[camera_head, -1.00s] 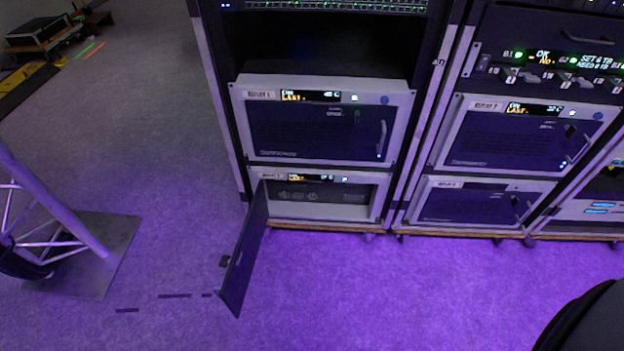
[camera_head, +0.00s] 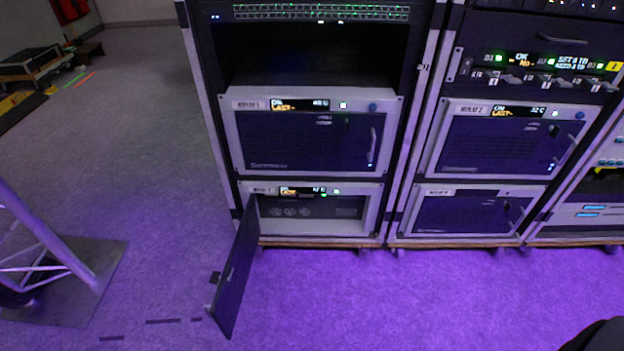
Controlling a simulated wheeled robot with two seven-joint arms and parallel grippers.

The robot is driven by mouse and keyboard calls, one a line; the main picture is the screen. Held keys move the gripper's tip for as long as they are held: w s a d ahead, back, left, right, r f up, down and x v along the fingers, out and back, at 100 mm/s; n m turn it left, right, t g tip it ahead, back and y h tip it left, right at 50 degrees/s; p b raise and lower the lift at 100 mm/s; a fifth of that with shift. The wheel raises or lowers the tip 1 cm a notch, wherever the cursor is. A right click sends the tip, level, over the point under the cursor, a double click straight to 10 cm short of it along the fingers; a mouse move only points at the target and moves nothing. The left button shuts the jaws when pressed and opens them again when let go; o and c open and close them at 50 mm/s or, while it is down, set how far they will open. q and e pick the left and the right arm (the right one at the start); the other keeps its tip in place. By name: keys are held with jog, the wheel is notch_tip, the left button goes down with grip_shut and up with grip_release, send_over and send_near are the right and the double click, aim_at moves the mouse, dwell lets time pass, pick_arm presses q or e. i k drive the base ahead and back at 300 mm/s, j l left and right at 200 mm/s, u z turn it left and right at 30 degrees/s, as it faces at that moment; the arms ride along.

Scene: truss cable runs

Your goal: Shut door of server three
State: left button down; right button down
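An open dark door (camera_head: 237,268) is hinged at the left edge of the lower server (camera_head: 310,232) in the left rack and swings out toward me. This server's label (camera_head: 264,190) is too small to read surely. Its open front shows a dark inside with round fan shapes. The server above it, with a label that seems to read REPLAY 1 (camera_head: 252,105), has its door shut. Neither gripper is in view.
A second rack stands to the right with two servers, REPLAY 2 (camera_head: 505,140) and one below it (camera_head: 466,211), both shut. A truss tower on a base plate (camera_head: 88,290) stands at the left. The purple-lit floor (camera_head: 420,300) before the racks is clear.

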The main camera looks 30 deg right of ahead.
aim_at(225, 306)
jog(key=i+j+z, duration=0.25)
jog(key=j+z, duration=0.15)
jog(key=i+j+z, duration=0.2)
jog(key=j+z, duration=0.2)
jog(key=i+j+z, duration=0.15)
jog(key=j+z, duration=0.25)
jog(key=j, duration=0.2)
jog(key=j+z, duration=0.4)
jog(key=j, duration=0.15)
jog(key=j+z, duration=0.45)
jog(key=j, duration=0.15)
jog(key=k+j+z, duration=0.15)
jog(key=z, duration=0.3)
jog(key=k+j+z, duration=0.15)
jog(key=z, duration=0.25)
jog(key=k+j+z, duration=0.15)
jog(key=z, duration=0.3)
